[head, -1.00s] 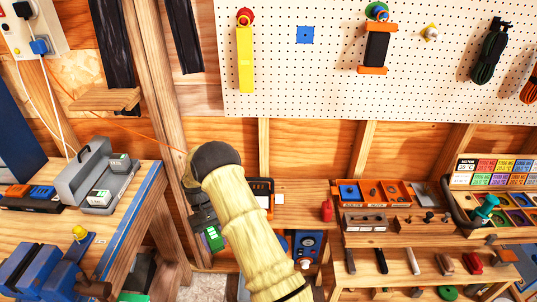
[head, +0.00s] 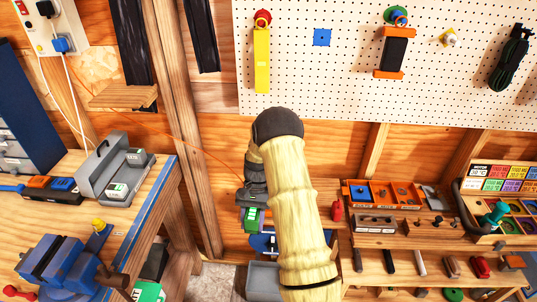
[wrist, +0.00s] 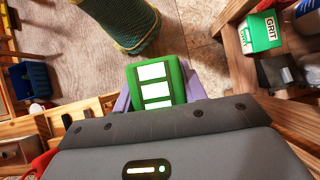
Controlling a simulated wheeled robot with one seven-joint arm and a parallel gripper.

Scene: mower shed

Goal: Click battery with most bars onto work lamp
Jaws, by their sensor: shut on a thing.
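My gripper (wrist: 158,90) is shut on a green block-shaped battery (wrist: 163,78), held between its pale purple fingers. White rectangles show on the battery's face. Two grey-and-white battery-like blocks (head: 118,190) stand in a grey caddy (head: 100,165) on the left bench. I cannot surely identify the work lamp; an orange-ended dark panel (head: 394,52) on the pegboard may be it.
A blue vise (head: 58,262) stands on the left bench (head: 140,215). Shelves with orange trays (head: 380,193) and tools are at right. In the wrist view a green GRIT box (wrist: 262,32) is at upper right. Open floor (wrist: 195,35) lies beyond the battery.

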